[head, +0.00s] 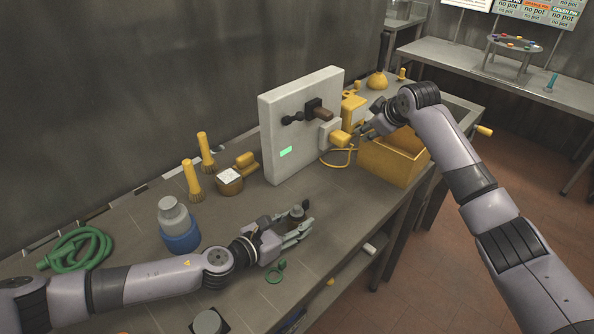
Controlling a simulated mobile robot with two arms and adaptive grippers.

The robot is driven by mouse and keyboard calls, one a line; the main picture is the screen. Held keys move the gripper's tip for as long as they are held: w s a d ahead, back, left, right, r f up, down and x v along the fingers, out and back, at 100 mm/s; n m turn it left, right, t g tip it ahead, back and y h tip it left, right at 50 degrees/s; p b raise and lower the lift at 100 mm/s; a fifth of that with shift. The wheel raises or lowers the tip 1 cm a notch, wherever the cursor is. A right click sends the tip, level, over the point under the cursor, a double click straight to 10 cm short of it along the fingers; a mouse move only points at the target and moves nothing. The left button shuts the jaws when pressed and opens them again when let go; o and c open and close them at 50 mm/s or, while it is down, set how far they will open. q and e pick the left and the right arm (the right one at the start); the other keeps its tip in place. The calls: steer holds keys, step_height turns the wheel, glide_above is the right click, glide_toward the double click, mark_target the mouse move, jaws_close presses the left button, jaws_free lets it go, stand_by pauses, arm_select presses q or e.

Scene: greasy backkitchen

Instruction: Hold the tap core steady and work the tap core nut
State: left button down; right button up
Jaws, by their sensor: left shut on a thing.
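My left gripper (292,232) reaches in from the left, low over the bench's front part. It is shut on a small dark brown piece with a grey top (297,214), which looks like the tap core. The fingers cover much of it, and I cannot make out the tap core nut on it. My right gripper (368,128) is up by the right side of the pale upright panel (300,98), close to a yellow block-like part (340,137). Its fingers are small and partly hidden, so I cannot tell whether it is open or touches that part.
A yellow open box (385,163) stands below my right gripper. A green ring (276,273) lies in front of my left gripper. A grey and blue bottle (178,228), a green coiled hose (77,248) and two yellow brushes (192,180) are on the left.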

steer(key=s+a+r+n+g, duration=0.1)
steer(key=s+a+n+g, duration=0.1)
steer(key=s+a, duration=0.35)
steer(key=s+a+n+g, duration=0.2)
steer(key=s+a, duration=0.1)
steer(key=a, duration=0.5)
steer(key=n+g+h, duration=0.2)
steer(key=n+g, duration=0.1)
steer(key=g, duration=0.1)
glide_above(297, 207)
steer(key=shift+r, duration=0.15)
step_height(297, 207, down, 8)
steer(key=shift+f, duration=0.1)
jaws_close()
steer(key=shift+c, duration=0.4)
jaws_free()
jaws_close()
